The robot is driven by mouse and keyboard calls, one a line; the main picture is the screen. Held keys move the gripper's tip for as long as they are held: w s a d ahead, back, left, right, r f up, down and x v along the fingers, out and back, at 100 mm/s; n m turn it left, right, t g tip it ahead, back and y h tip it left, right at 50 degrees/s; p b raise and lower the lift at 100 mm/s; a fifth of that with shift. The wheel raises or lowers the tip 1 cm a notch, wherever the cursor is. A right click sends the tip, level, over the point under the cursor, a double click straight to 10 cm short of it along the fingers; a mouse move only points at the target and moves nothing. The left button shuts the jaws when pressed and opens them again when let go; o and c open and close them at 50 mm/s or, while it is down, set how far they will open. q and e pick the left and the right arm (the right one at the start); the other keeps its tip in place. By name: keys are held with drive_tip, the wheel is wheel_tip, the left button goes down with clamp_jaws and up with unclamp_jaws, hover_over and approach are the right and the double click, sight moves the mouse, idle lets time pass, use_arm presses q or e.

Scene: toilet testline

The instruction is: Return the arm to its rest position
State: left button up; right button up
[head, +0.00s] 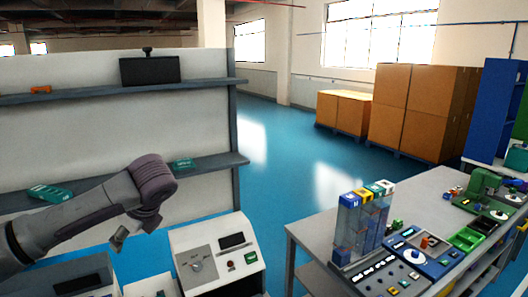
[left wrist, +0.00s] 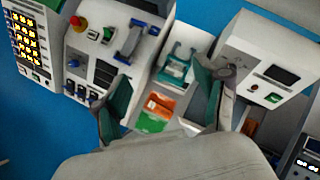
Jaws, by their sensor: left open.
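My left arm reaches in from the left in the head view, with its wrist bent over in front of the white shelf wall. My left gripper (head: 118,238) hangs below the wrist, pointing down; only a small part of it shows there. In the left wrist view its two teal-padded fingers (left wrist: 160,108) are spread apart with nothing between them. They hang above a gap between two white consoles, apart from both. My right gripper is in neither view.
A white console (head: 216,250) with a dial and screen stands right of my gripper. Orange and green items (left wrist: 156,112) lie beneath the fingers. Shelves (head: 90,92) stand behind the arm. A grey workbench (head: 315,235) is at right, with open blue floor (head: 260,185) between.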

use_arm(q)
drive_tip(key=s+d+f+n+h, duration=0.1)
drive_tip(key=s+d+f+h, duration=0.15)
drive_tip(key=d+f, duration=0.55)
drive_tip(key=s+d+f+h, duration=0.2)
drive_tip(key=s+d+f, duration=0.2)
drive_tip(key=d+f, duration=0.4)
drive_tip(key=s+d+f+n+h, duration=0.45)
drive_tip(key=s+f+n, duration=0.3)
drive_tip(key=s, duration=0.45)
drive_tip(key=s+a+f+n+y, duration=0.1)
drive_tip(key=s+a+f+n, duration=0.2)
drive_tip(key=s+a+n, duration=0.4)
drive_tip(key=s+a+f+n+y, duration=0.2)
drive_tip(key=s+a+n, duration=0.25)
drive_tip(key=s, duration=0.45)
wheel_tip(320, 180, down, 36)
drive_tip(key=s+g+b, duration=0.1)
drive_tip(key=b, duration=0.7)
drive_tip(key=s+a+f+g+b, duration=0.1)
drive_tip(key=s+f+b, duration=0.5)
drive_tip(key=s+f, duration=1)
wheel_tip(320, 180, down, 4)
drive_tip(key=shift+s+a+f+g, duration=0.2)
drive_tip(key=shift+a+f+g, duration=0.1)
drive_tip(key=shift+a, duration=0.4)
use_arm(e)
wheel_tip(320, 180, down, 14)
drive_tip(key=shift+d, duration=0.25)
